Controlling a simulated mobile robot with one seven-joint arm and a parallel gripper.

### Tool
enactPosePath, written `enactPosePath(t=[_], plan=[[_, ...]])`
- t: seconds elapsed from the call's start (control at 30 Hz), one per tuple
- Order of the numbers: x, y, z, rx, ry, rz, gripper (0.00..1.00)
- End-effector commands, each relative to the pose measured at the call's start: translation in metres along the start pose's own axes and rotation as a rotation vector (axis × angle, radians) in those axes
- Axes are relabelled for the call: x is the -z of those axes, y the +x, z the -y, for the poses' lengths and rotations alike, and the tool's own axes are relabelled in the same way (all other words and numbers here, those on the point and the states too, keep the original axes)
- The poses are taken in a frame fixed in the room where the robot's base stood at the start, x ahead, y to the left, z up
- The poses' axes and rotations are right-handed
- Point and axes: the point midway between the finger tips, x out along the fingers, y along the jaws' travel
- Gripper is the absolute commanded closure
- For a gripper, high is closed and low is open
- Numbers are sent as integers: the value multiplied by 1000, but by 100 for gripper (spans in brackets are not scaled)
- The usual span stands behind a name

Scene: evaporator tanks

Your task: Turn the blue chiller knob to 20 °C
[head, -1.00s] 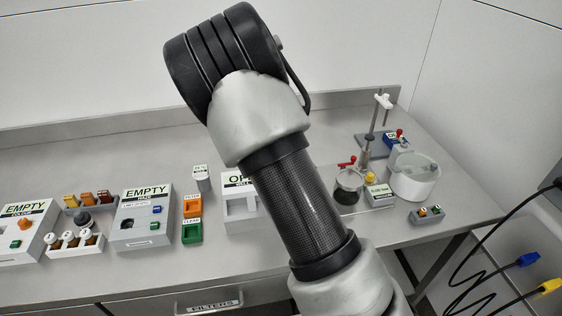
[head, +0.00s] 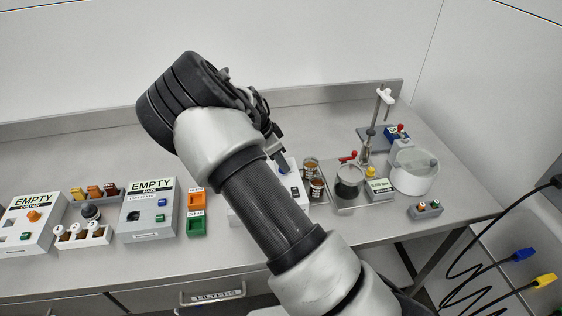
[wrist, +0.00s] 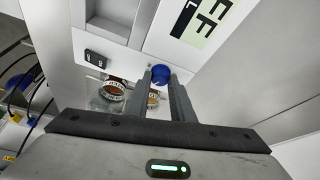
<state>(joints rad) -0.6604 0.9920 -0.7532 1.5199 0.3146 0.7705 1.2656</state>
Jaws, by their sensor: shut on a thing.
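The blue chiller knob (wrist: 161,74) sits on the face of a white box (wrist: 120,25) in the wrist view. My gripper (wrist: 162,80) has its two fingers on either side of the knob, shut on it. In the head view, my gripper (head: 278,152) points down at the white box (head: 290,184), with the blue knob (head: 284,169) just under the fingertips. A dark switch (wrist: 95,57) is on the same face. I cannot read the knob's setting.
Two brown jars (head: 317,189) stand just right of the box. A dark-filled beaker (head: 348,180), a white pot (head: 412,172) and a clamp stand (head: 381,115) are farther right. The front bench strip is clear.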

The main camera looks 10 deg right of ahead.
Motion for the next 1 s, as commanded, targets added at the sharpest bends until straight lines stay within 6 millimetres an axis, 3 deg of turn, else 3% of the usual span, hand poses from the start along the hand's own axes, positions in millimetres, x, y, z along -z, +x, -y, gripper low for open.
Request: enactPosePath(t=[0.47, 0.5, 0.6, 1.0], plan=[[-2, 1, 0, -7, 14, 3, 100], [-2, 1, 0, -7, 14, 3, 77], [-2, 1, 0, -7, 14, 3, 60], [-1, -6, 1, -4, 14, 2, 60]])
